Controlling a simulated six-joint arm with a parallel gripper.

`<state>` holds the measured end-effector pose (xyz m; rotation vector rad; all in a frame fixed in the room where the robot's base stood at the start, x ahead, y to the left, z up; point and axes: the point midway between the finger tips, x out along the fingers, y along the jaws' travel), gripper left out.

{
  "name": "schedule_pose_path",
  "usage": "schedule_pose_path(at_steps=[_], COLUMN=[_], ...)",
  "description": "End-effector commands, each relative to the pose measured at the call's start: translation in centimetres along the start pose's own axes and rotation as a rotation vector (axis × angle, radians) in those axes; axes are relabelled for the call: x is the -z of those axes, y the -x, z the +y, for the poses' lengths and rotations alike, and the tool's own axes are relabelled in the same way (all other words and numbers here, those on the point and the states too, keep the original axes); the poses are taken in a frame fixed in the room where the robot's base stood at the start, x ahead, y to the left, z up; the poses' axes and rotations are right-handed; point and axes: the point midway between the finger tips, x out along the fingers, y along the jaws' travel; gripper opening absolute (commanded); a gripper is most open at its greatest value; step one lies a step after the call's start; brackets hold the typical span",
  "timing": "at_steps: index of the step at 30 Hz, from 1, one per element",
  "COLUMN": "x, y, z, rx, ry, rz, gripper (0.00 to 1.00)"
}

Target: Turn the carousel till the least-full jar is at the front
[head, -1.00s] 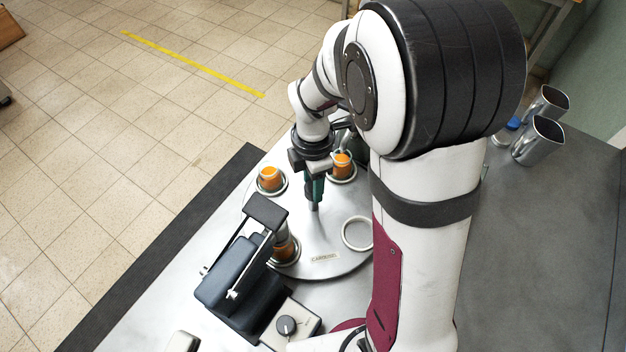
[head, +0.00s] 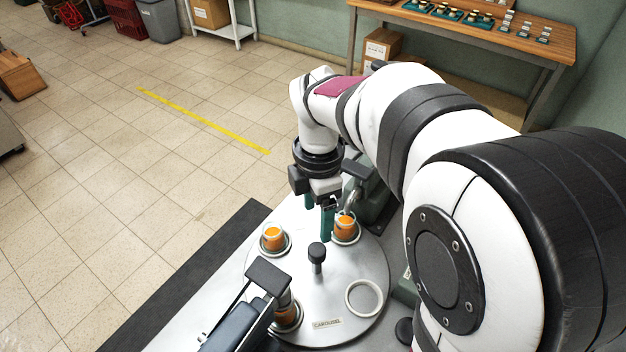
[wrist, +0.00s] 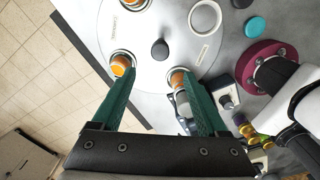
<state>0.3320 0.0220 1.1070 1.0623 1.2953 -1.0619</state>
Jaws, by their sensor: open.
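The round metal carousel (head: 345,275) has a dark upright knob (head: 317,253) at its middle. Jars with orange contents stand in its rings: a back-left jar (head: 273,238), a back-right jar (head: 345,228) and a front-left jar (head: 287,312), partly hidden by a black-topped device. One ring (head: 364,298) at the front right is empty. I cannot tell the fill levels apart surely. My gripper (head: 320,222) is open, beyond the knob and close to the back-right jar. In the wrist view, the green fingers (wrist: 158,78) point towards the carousel, with the knob (wrist: 160,49) ahead between them.
The black-topped device (head: 240,315) stands at the front left, against the carousel's edge. Another green and black device (head: 372,195) stands behind the back-right jar. A plate reading CAROUSEL (head: 327,324) lies at the front. My arm covers the right side of the head view.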

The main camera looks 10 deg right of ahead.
Motion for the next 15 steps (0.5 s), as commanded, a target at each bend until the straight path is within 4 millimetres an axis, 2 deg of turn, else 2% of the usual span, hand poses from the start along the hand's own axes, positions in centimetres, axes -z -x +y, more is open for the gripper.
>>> schedule_pose_path(at_steps=[3, 6, 15], x=[0.0, 0.0, 0.0], y=[2.8, 4.2, 4.8], z=[0.1, 0.1, 0.0], rx=[-0.004, -0.001, 0.001], ry=[0.001, 0.001, 0.0], rz=[-0.001, -0.001, 0.001], gripper=[0.77, 0.77, 0.77])
